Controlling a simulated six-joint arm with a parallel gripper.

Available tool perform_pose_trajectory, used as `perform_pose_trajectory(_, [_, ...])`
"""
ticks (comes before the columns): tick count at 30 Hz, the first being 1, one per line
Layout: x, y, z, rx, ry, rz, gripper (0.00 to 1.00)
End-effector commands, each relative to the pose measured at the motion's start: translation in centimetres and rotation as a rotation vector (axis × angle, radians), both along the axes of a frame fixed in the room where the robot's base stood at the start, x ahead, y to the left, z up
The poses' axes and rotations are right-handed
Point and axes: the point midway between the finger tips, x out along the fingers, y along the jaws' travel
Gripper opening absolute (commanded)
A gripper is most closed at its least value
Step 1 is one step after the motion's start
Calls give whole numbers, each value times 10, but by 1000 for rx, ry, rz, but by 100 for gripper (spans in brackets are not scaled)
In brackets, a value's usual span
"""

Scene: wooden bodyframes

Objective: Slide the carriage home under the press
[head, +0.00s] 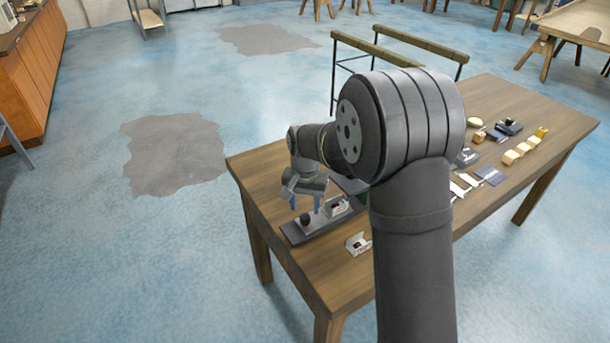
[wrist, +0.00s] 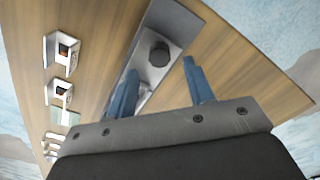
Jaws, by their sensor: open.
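A long dark grey slide base (head: 296,234) lies near the left end of the wooden table. A black round knob (head: 305,219) stands on it, and a light grey block (head: 336,206) sits farther right; I take these as the carriage. A dark upright part (head: 348,185) behind, probably the press, is mostly hidden by my arm. My gripper (head: 304,204), with blue fingers pointing down, is open and empty over the knob end. In the wrist view the knob (wrist: 159,54) appears between and beyond the fingertips (wrist: 161,66); contact cannot be told.
A small grey fixture (head: 357,244) lies in front of the slide base. Pale and dark blue plates (head: 490,175) and several wooden blocks (head: 521,150) lie on the right of the table (head: 540,108). The table's left corner is bare. My arm hides the table's middle.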

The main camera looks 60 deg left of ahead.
Motion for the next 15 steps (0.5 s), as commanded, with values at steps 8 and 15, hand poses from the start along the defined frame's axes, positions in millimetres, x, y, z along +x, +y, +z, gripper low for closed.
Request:
perform_pose_trajectory(8, [0,1,71,4,-1,0,48])
perform_pose_trajectory(15, [0,0,115,1,0,0,48])
